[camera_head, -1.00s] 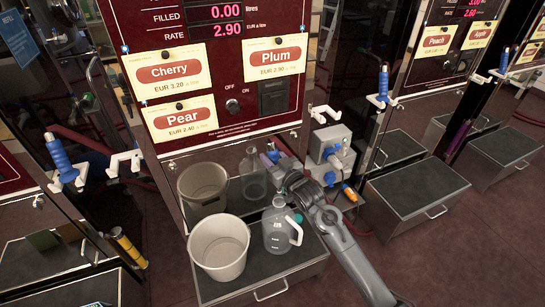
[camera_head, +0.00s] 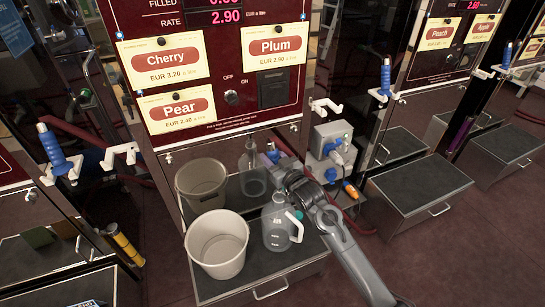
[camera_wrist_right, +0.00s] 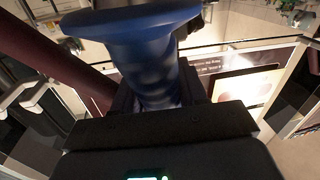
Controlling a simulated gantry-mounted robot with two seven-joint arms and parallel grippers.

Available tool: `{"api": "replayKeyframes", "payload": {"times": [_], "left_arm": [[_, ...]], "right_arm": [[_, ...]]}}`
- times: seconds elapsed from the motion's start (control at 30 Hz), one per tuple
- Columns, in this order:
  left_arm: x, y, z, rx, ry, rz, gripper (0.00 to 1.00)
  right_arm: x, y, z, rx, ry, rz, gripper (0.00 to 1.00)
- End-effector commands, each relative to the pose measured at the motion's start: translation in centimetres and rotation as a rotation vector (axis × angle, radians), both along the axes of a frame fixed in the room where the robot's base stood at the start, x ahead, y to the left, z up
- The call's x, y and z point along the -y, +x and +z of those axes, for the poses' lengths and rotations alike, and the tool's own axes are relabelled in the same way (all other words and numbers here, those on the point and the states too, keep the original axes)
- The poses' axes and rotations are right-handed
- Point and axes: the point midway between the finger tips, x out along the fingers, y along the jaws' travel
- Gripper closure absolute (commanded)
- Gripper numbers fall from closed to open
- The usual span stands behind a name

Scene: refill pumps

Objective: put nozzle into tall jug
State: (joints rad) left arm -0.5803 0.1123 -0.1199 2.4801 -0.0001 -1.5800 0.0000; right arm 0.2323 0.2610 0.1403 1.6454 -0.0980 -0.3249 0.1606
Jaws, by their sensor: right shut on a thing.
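A clear jug (camera_head: 275,232) with a pale handle with green on it stands upright on the grey shelf at the foot of the middle pump. My right gripper (camera_head: 272,160) is above and behind the jug's top in the head view, partly hidden by my own arm. It is shut on a blue nozzle (camera_wrist_right: 150,62), whose wide blue flange fills the top of the right wrist view. In the head view only a small bluish-purple part of the nozzle (camera_head: 272,152) shows. The nozzle's tip and the jug's mouth cannot be made out clearly. My left gripper is not in view.
A white bucket (camera_head: 216,252) stands left of the jug on the shelf (camera_head: 262,278). Behind them, the shiny panel mirrors both. A grey box with blue connectors (camera_head: 332,150) is to the right. Other blue nozzles hang at the left (camera_head: 54,150) and right (camera_head: 385,78).

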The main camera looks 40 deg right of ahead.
Motion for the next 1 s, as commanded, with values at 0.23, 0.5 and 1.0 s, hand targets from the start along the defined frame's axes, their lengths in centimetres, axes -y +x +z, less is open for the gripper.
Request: {"api": "replayKeyframes", "payload": {"times": [0.23, 0.5, 1.0], "left_arm": [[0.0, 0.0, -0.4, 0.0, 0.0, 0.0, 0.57], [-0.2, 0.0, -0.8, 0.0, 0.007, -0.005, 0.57], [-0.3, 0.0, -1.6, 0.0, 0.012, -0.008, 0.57]], "right_arm": [[0.0, 0.0, -1.0, 0.002, 0.0, 0.0, 0.95], [0.0, 0.0, -2.1, 0.001, 0.0, 0.0, 0.95], [0.0, 0.0, -4.1, 0.001, 0.0, 0.0, 0.95]]}}
